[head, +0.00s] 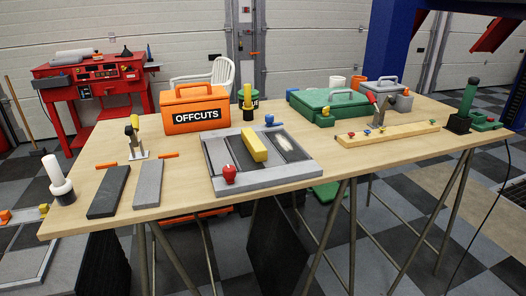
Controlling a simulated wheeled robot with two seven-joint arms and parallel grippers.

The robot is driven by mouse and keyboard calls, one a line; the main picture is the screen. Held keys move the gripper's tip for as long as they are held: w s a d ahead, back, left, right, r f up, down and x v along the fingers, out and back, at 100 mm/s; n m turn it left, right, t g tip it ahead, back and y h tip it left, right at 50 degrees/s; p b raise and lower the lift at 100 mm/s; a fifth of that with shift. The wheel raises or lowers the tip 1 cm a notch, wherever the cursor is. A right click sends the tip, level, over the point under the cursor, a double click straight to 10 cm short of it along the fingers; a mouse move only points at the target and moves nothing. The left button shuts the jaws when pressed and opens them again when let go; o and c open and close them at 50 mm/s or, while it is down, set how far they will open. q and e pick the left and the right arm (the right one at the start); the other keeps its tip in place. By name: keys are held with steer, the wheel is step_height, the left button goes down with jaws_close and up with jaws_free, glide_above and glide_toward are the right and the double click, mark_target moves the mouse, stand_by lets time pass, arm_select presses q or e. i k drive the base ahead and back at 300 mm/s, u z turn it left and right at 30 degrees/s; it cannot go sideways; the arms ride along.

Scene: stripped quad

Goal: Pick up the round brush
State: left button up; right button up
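No thing is plainly recognisable as a round brush at this size. A white upright cylinder with a wide black lower part (60,182) stands at the table's left front corner. A yellow-and-black upright piece (247,99) stands behind the grey tray. A green cylinder (468,98) stands upright in a dark block at the table's right end. I cannot tell which of these, if any, is the brush. Neither of my grippers shows in the head view.
The wooden table (385,160) holds an orange OFFCUTS box (199,115), a grey tray (222,185) with a yellow block, two flat slabs (109,191), a green case (325,104) and a wooden strip (388,134) with coloured knobs. Bare wood shows along the right front.

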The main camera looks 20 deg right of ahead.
mark_target(61, 188)
steer(key=z, duration=0.1)
steer(key=k, duration=0.35)
steer(key=u, duration=1.05)
steer(key=i, duration=0.95)
steer(key=z, duration=0.85)
